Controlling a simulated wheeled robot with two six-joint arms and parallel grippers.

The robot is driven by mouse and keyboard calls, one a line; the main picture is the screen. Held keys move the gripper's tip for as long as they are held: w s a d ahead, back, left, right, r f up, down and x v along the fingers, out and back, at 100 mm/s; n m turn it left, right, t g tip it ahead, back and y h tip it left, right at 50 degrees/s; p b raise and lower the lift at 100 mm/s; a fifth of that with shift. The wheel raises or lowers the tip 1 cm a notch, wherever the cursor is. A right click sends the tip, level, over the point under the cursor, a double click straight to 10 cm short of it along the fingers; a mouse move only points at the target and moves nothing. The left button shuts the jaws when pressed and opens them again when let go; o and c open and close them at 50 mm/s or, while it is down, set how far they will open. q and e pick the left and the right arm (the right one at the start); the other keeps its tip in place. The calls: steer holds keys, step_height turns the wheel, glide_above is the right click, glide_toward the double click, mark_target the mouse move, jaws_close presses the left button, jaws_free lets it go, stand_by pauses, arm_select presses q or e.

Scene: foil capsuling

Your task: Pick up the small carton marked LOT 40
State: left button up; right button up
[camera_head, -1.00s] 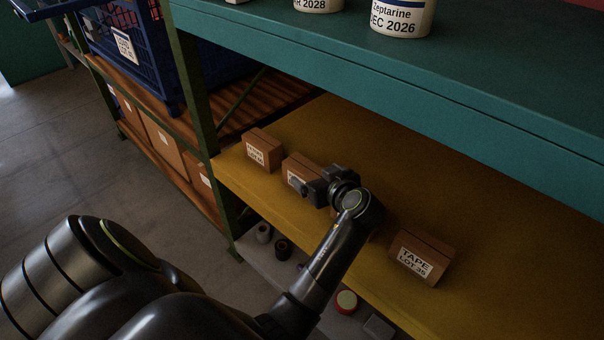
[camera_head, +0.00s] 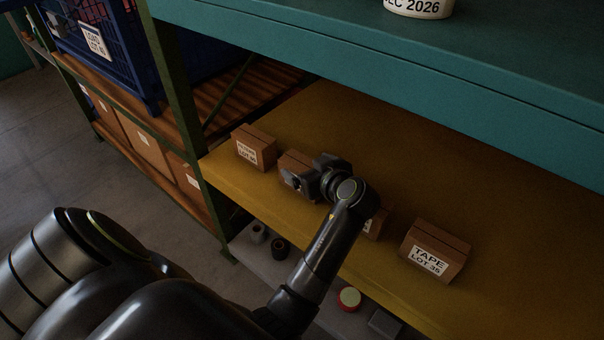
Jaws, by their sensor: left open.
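Several small brown cartons stand in a row on the yellow shelf (camera_head: 480,210). The leftmost carton (camera_head: 254,149) has a white label whose LOT number is too small to read surely. The second carton (camera_head: 297,160) is partly covered by my left gripper (camera_head: 293,181), so its label is hidden. My left gripper is open at the front of that second carton; I cannot tell whether it touches. A third carton (camera_head: 376,224) is mostly hidden behind my left forearm. The rightmost carton (camera_head: 435,249) reads TAPE LOT 35. My right gripper is out of view.
A teal shelf (camera_head: 400,75) overhangs the yellow one, with a white tub (camera_head: 418,8) on it. A green upright (camera_head: 178,85) stands left of the cartons. A blue crate (camera_head: 105,50) sits on the neighbouring rack. A lower grey shelf (camera_head: 262,268) holds small round items.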

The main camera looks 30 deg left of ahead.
arm_select(q)
steer(key=shift+c, duration=0.4)
steer(key=c, duration=1.3)
